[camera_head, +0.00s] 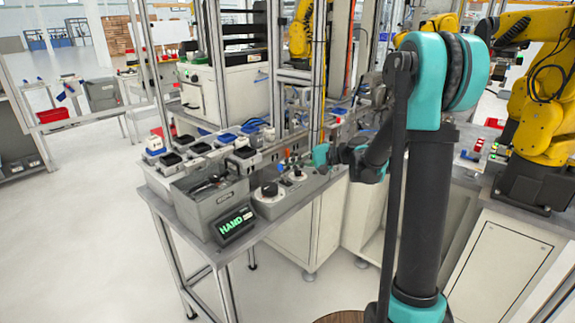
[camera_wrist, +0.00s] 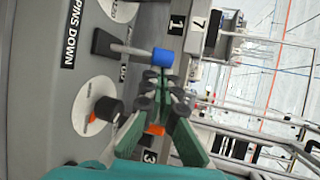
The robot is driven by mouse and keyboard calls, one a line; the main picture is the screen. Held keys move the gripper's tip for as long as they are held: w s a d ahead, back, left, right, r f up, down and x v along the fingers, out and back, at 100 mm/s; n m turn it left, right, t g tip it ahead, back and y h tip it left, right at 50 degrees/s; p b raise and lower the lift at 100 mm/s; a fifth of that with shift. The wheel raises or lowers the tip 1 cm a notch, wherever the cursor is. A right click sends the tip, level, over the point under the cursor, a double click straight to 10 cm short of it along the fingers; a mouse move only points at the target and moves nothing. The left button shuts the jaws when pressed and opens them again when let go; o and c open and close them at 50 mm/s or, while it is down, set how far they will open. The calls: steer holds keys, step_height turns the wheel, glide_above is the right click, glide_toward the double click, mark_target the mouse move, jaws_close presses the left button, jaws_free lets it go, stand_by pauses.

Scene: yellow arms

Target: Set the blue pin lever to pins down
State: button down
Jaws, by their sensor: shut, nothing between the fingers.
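The blue pin lever shows in the wrist view as a grey rod with a blue tip (camera_wrist: 163,55), rising from a dark base (camera_wrist: 104,42) on the panel. A black PINS DOWN label (camera_wrist: 72,36) lies to the left of the base. Another label below the lever is partly hidden. My gripper (camera_wrist: 158,76) is shut and empty, its dark fingertips just below the blue tip in the picture. I cannot tell whether they touch it. In the head view my gripper is small, at the panel, and the lever is hard to make out.
A black knob (camera_wrist: 108,109) on a white dial stands beside the lever. An orange tip (camera_wrist: 155,129) shows behind my fingers. In the head view, a HAND display (camera_head: 235,224) and a grey bin (camera_head: 205,197) stand on the bench left of the control panel (camera_head: 292,193).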

mark_target(296, 170)
steer(key=shift+d, duration=0.15)
steer(key=shift+s+d+n+t+y, duration=0.45)
steer(key=shift+d+n+y, duration=0.1)
steer(key=shift+y, duration=0.65)
steer(key=shift+s+d+r, duration=0.1)
steer(key=shift+s+d, duration=0.2)
steer(key=shift+d, duration=0.05)
steer(key=shift+s+d+f, duration=0.25)
steer(key=shift+s+d, duration=0.25)
steer(key=shift+d, duration=0.05)
steer(key=w, duration=0.2)
steer(key=w+r, duration=0.1)
steer(key=w, duration=0.1)
steer(key=shift+a, duration=0.3)
steer(key=s+d+f, duration=0.2)
steer(key=d+f, duration=0.1)
steer(key=d, duration=0.6)
steer(key=shift+d, duration=0.3)
